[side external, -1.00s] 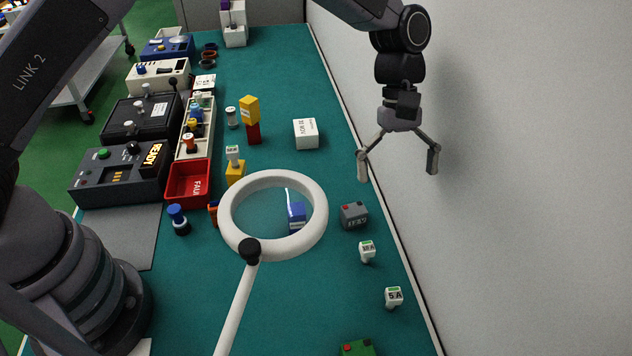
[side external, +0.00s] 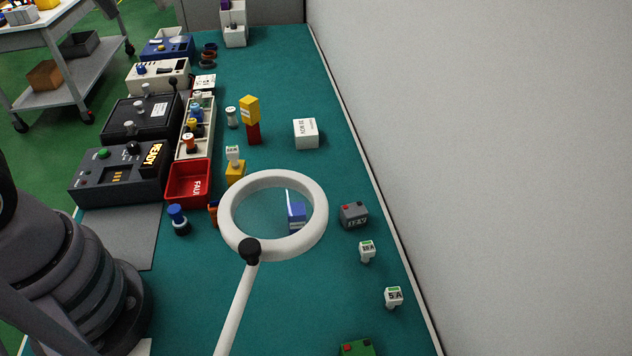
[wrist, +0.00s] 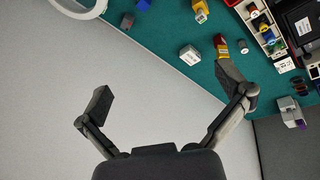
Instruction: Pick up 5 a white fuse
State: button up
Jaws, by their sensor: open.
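A white fuse marked 5 A (side external: 393,297), with a green stripe on top, stands upright on the teal mat near the right edge. A similar white fuse (side external: 367,250) with a label I cannot read surely stands just behind it. Another white-topped fuse (side external: 233,153) stands on a yellow block. My gripper (wrist: 165,90) shows in the wrist view, with its fingers wide apart and nothing between them. It hangs high over the mat's edge by the grey wall. It is out of the side view, and I cannot make out the 5 A fuse in the wrist view.
A white ring magnifier (side external: 273,250) stands over the mat, left of the fuses. A grey box (side external: 353,215) and a green box (side external: 357,348) flank the fuses. A white box (side external: 306,133), a red tray (side external: 188,197) and instruments stand farther off. The wall runs along the right.

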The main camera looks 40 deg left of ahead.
jog(key=s+a, duration=0.1)
jog(key=s, duration=0.2)
jog(key=s+a+f+m+t+y, duration=0.1)
jog(key=s+a, duration=0.1)
jog(key=s, duration=0.1)
jog(key=s+a+f+m+t, duration=0.1)
jog(key=s+a, duration=0.1)
jog(key=s, duration=0.1)
jog(key=shift+f+y, duration=0.25)
jog(key=shift+y, duration=0.05)
jog(key=shift+c, duration=0.5)
jog(key=shift+s+a+f, duration=0.1)
jog(key=shift+s, duration=0.05)
jog(key=shift+c, duration=1)
jog(key=c, duration=0.5)
jog(key=shift+o, duration=0.2)
